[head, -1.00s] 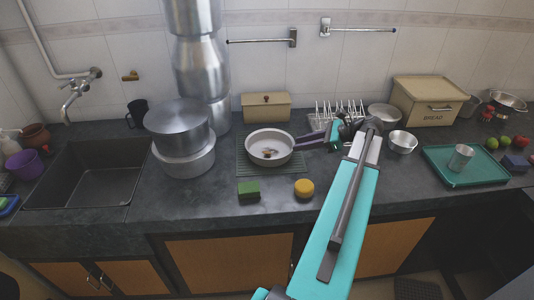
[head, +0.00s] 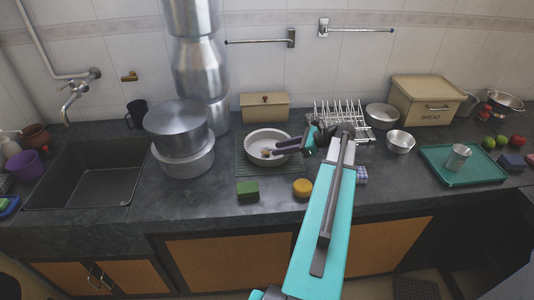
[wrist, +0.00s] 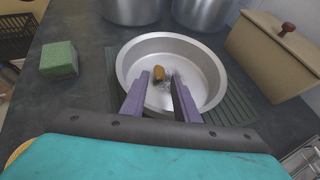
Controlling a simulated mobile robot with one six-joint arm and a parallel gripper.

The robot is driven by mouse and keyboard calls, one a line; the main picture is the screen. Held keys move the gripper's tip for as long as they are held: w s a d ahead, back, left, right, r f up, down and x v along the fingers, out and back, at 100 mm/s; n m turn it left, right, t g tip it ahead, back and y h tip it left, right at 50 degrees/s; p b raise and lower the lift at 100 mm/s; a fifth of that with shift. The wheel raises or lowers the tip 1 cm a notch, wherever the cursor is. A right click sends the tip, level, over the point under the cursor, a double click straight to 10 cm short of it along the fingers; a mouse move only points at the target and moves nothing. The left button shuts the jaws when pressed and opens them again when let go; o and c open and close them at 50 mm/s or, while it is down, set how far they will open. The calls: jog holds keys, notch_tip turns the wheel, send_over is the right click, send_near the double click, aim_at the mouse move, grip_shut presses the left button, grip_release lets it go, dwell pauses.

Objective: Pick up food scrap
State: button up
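The food scrap (wrist: 157,74) is a small brown lump lying in a round metal pan (wrist: 208,66) in the wrist view, with dark specks beside it. In the head view the pan (head: 252,143) stands on a ribbed green mat, and the scrap is mostly hidden near my fingers. My gripper (wrist: 165,74) is open, its two purple fingers apart and reaching over the pan's near rim. In the wrist view the fingertips are just short of the scrap with nothing between them. In the head view my gripper (head: 275,149) comes into the pan from the right.
A green sponge (head: 248,189) and a yellow round item (head: 302,187) lie in front of the pan. Stacked steel pots (head: 183,160) stand left, a lidded tan box (head: 265,107) behind. A dish rack (head: 338,112) stands to the right, near my arm.

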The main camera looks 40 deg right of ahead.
aim_at(267, 152)
jog(key=shift+w+f, duration=0.1)
jog(key=shift+f, duration=0.05)
jog(key=shift+p+x, duration=0.7)
jog(key=shift+x, duration=1.85)
jog(key=shift+a, duration=0.15)
grip_shut()
